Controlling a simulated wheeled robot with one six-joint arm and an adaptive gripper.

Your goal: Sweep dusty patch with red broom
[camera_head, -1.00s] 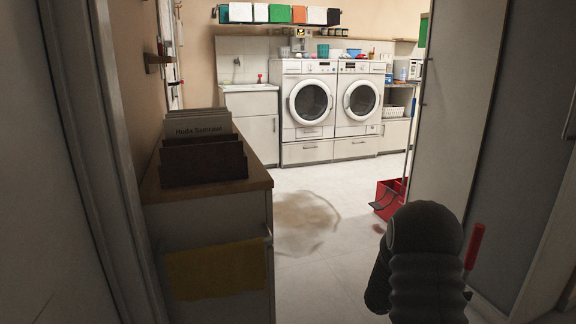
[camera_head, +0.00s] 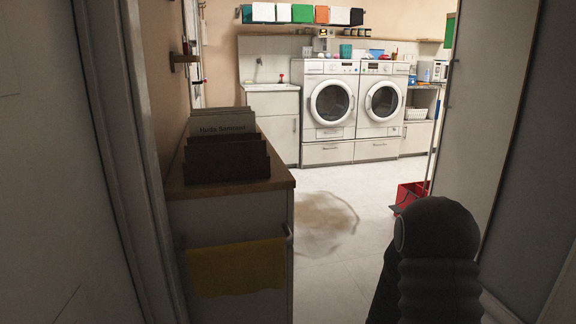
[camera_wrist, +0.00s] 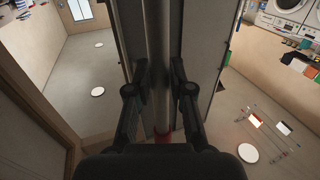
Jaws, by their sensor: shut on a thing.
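The dusty patch (camera_head: 325,222) is a brown smear on the pale tiled floor, beyond the counter and in front of the washing machines. In the wrist view my gripper (camera_wrist: 162,90) has its two dark fingers on either side of a grey pole, the broom handle (camera_wrist: 160,50), and is shut on it. A red part of the broom shows low between the fingers. The broom's head is not seen. In the head view my dark arm fills the lower right, and the gripper and broom are hidden.
A counter (camera_head: 235,192) with a file box (camera_head: 225,160) and yellow towel (camera_head: 236,267) stands close on the left. A red dustpan (camera_head: 408,194) with a tall handle stands right of the patch. A door panel (camera_head: 482,130) bounds the right. Floor lies open between.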

